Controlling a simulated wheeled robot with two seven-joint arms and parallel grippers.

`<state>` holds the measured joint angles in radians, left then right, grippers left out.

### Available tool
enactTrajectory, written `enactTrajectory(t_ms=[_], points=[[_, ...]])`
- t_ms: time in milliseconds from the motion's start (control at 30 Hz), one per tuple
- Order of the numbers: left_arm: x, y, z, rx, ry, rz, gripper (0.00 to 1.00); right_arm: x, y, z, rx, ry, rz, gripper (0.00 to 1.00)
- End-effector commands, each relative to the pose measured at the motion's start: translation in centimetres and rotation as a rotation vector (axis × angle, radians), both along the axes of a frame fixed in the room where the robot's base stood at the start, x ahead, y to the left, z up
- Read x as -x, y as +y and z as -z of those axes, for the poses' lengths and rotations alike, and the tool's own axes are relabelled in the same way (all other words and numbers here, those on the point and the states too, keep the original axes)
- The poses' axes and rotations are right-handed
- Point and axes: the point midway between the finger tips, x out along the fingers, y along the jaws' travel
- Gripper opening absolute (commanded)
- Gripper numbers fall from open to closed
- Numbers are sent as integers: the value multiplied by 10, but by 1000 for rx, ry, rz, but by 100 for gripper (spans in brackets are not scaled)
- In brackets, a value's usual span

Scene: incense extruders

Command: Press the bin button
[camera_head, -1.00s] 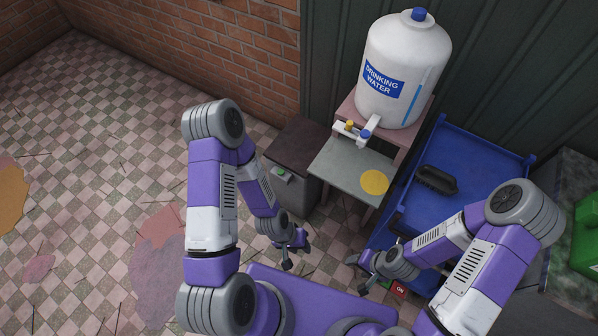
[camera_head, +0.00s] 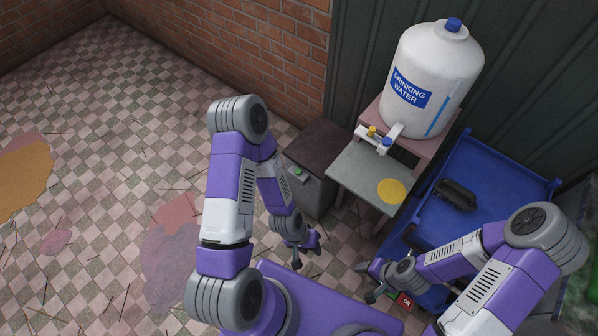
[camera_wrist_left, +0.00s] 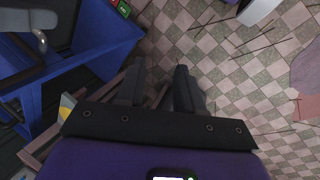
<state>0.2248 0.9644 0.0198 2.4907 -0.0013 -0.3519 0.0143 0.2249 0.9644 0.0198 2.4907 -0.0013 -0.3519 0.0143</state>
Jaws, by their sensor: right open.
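The bin is a grey box (camera_head: 314,193) with a dark brown lid (camera_head: 322,146), standing on the floor by the brick wall. A small green button (camera_head: 298,170) shows on its near face, partly beside my left arm. My left gripper (camera_head: 308,258) hangs in front of and below the bin, apart from the button. In the left wrist view its two dark fingers (camera_wrist_left: 160,88) are spread over bare floor with nothing between them. My right gripper (camera_head: 364,281) is open at the blue cart's near end, apart from the bin.
A water tank (camera_head: 431,80) with taps stands on a pink stand behind a grey table (camera_head: 357,177) bearing a yellow disc (camera_head: 391,191), right of the bin. A blue cart (camera_head: 480,180) holds a black-handled item (camera_head: 455,194).

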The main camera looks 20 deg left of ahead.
Motion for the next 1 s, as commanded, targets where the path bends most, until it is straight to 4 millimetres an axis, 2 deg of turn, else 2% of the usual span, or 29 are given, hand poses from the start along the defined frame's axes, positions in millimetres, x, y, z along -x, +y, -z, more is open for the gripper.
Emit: enactTrajectory(t_ms=[267, 533, 1000], points=[[0, 0, 0, 0, 0, 0, 36, 0, 0, 0, 0, 0, 0, 57], [0, 0, 0, 0, 0, 0, 0, 0, 0, 0, 0, 0, 0, 57], [0, 0, 0, 0, 0, 0, 0, 0, 0, 0, 0, 0, 0, 57]])
